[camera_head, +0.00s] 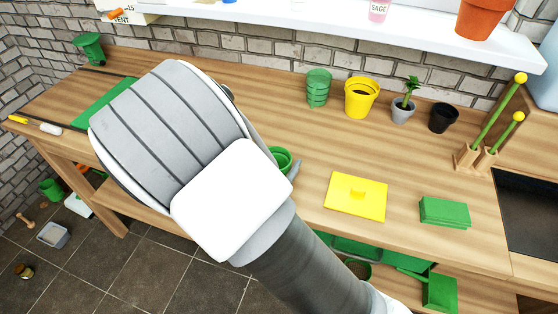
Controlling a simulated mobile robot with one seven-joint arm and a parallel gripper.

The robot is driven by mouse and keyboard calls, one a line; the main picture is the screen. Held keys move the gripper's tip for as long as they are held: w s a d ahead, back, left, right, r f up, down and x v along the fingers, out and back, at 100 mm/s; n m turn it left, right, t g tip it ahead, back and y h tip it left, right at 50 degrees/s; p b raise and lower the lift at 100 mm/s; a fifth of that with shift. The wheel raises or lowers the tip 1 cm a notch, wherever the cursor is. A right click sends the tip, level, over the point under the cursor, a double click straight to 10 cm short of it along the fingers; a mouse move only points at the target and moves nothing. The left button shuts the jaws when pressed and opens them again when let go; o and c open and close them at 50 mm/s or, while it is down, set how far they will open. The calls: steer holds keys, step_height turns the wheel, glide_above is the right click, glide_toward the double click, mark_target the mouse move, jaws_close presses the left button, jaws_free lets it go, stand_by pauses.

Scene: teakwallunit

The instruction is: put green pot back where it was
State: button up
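A green pot (280,158) stands out partly from behind my arm near the middle of the bench; its rim and inside show, the rest is hidden. A small grey piece (294,170) at its right edge looks like a fingertip of my gripper. My arm covers the rest of the gripper, so I cannot tell whether it holds the pot. A stack of green pots (318,89) stands at the back of the bench, left of a yellow pot (361,98).
A grey pot with a plant (403,104) and a black pot (443,118) stand right of the yellow pot. A wooden rack (481,156) stands right. A white shelf (420,40) overhangs the back.

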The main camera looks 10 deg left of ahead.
steer(key=shift+r, duration=0.1)
steer(key=shift+s+r, duration=0.1)
steer(key=shift+r, duration=0.1)
steer(key=p+v, duration=0.1)
steer(key=v, duration=1)
steer(key=shift+s, duration=0.4)
